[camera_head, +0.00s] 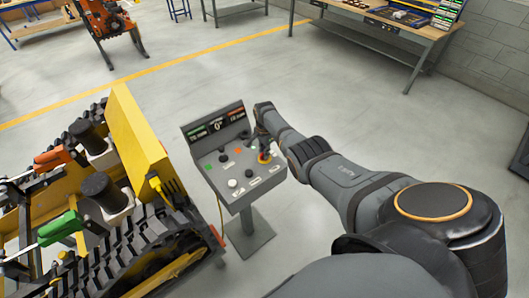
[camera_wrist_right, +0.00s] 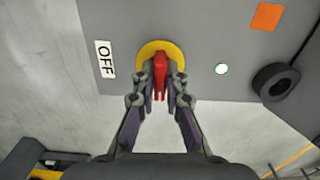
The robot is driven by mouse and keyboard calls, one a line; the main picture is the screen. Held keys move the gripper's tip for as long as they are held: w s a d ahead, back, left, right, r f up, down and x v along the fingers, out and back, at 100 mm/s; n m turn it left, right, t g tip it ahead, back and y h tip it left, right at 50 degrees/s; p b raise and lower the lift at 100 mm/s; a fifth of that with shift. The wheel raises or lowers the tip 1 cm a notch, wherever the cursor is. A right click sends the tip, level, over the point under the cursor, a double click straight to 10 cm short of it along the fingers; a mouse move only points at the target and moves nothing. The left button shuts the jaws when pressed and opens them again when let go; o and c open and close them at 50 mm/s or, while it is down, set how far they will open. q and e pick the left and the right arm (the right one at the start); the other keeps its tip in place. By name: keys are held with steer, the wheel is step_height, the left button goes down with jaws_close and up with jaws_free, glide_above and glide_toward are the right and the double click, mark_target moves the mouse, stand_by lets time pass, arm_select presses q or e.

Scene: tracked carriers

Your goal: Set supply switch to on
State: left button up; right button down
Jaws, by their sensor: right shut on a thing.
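The supply switch is a red handle (camera_wrist_right: 160,72) on a round yellow plate (camera_wrist_right: 152,48), on a grey control panel (camera_wrist_right: 210,20) in the right wrist view. A white label reading OFF (camera_wrist_right: 106,60) is beside the yellow plate. In the head view the panel (camera_head: 233,186) stands on a post, and the yellow plate (camera_head: 265,158) is near its right edge. My right gripper (camera_wrist_right: 160,90) is shut on the red handle, one finger on each side. In the head view the right gripper (camera_head: 265,143) reaches the panel from the right. My left gripper is not in view.
A yellow tracked carrier (camera_head: 140,140) with black tracks stands left of the panel. The panel also carries several knobs, lights and a display (camera_head: 217,124). A workbench (camera_head: 390,30) stands at the back right. The floor (camera_head: 350,100) behind the panel is clear.

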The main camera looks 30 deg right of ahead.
steer(key=shift+r+m, duration=0.1)
steer(key=shift+m, duration=0.2)
steer(key=c, duration=1.4)
jaws_free()
step_height(320, 180, up, 12)
